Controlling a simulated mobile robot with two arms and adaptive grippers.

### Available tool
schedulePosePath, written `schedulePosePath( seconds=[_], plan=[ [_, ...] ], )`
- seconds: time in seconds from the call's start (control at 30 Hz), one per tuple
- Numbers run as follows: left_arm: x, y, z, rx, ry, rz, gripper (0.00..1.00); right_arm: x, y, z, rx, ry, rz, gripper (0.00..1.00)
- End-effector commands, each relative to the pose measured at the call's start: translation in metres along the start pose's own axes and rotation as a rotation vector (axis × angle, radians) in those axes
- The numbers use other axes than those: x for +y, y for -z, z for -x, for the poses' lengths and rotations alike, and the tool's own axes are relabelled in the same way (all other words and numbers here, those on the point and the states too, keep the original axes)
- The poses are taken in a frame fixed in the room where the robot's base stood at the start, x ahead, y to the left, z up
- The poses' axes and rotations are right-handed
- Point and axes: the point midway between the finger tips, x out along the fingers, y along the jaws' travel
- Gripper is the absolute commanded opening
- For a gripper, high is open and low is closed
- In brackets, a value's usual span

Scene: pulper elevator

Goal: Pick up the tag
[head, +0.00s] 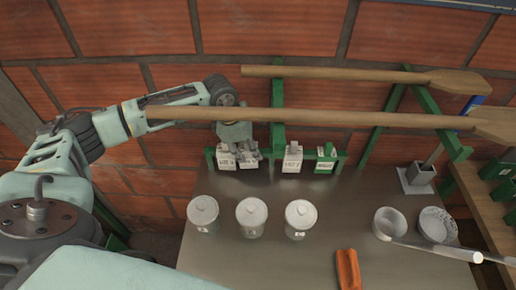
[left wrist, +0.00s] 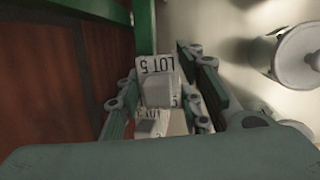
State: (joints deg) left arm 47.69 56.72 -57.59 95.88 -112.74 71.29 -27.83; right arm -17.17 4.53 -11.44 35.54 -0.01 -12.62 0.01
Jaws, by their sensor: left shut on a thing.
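White block-like tags stand in a green rack (head: 340,157) along the back edge of the metal table. My left gripper (head: 246,153) reaches down over the left part of the rack and is shut on a white tag. In the left wrist view, a tag lettered LOT 5 (left wrist: 157,66) shows upside down between the fingers (left wrist: 160,92). A second tag (left wrist: 148,130) shows below it, partly hidden. In the head view, a white tag (head: 292,160) and a green-and-white tag (head: 326,161) stand to the right of the gripper. My right gripper is not in view.
Three lidded jars (head: 250,217) stand in front of the rack. Two long wooden paddles (head: 330,117) cross above it. A reddish-brown block (head: 347,270) lies near the front. The table's middle (head: 345,205) is clear.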

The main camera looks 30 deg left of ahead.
Motion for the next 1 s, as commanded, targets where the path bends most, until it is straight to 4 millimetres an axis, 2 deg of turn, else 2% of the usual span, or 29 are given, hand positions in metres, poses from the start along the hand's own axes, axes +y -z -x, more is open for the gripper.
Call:
schedulePosePath(
  seconds=[0.1,0.6,0.8,1.0],
  plan=[
    [-0.013,0.021,0.003,0.005,0.001,-0.001,0.08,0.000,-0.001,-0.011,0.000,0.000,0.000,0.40],
    [-0.057,0.088,0.027,0.005,0.001,0.000,0.08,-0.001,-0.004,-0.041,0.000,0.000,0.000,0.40],
    [-0.067,0.103,0.034,0.003,0.002,-0.001,0.08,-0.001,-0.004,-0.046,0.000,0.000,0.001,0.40],
    [-0.072,0.110,0.037,0.002,0.002,-0.001,0.08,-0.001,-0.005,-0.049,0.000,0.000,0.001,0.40]
  ],
)
